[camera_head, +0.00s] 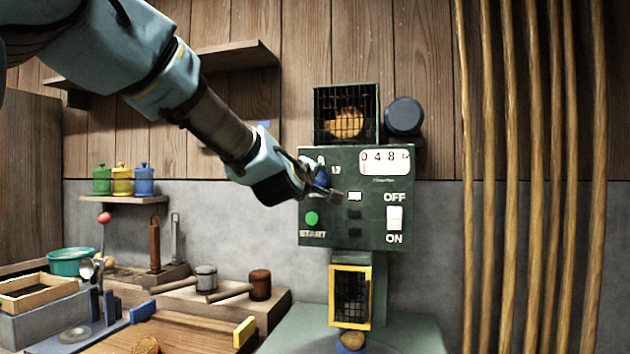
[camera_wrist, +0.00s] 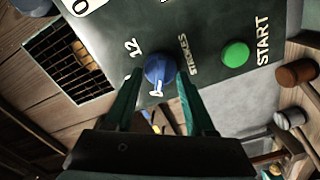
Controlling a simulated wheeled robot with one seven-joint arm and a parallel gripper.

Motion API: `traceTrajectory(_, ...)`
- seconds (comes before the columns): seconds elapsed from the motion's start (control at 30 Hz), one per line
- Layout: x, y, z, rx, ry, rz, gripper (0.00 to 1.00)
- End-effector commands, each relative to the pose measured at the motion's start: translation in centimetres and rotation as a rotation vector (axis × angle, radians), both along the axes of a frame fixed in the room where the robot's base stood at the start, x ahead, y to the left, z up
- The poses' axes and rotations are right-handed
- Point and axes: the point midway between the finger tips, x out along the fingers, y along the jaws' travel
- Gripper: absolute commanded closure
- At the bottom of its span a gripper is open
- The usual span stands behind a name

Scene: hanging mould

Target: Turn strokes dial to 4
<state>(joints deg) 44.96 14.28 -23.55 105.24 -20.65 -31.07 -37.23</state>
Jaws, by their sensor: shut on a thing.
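The blue strokes dial (camera_wrist: 157,70) is on the dark green machine panel (camera_head: 345,240), with the STROKES label beside it. My gripper (camera_wrist: 154,80) is shut on the dial, one finger on each side of it. In the head view my gripper (camera_head: 325,185) reaches the panel from the upper left and partly hides the dial (camera_head: 321,177) and its label. Around the dial in the wrist view, 12 is readable and a white 4-like mark shows at its lower edge. Which number the dial points to I cannot tell.
A green START button (camera_head: 312,218), a white OFF/ON switch (camera_head: 394,218) and a 0-to-12 gauge (camera_head: 385,162) share the panel. A wire cage (camera_head: 346,113) sits above it, a yellow-framed guard (camera_head: 350,297) below. Wooden poles (camera_head: 535,180) stand at right.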

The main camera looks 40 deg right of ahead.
Motion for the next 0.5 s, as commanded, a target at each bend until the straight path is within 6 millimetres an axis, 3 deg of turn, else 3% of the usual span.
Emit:
traceTrajectory(0.07,0.05,0.02,-0.03,-0.001,0.002,0.001,1.0)
traceTrajectory(0.1,0.05,0.02,-0.03,0.0,0.001,0.001,0.41)
traceTrajectory(0.3,0.04,0.01,-0.03,0.0,0.001,0.001,0.18)
traceTrajectory(0.5,0.02,0.01,-0.01,0.0,0.0,0.0,0.16)
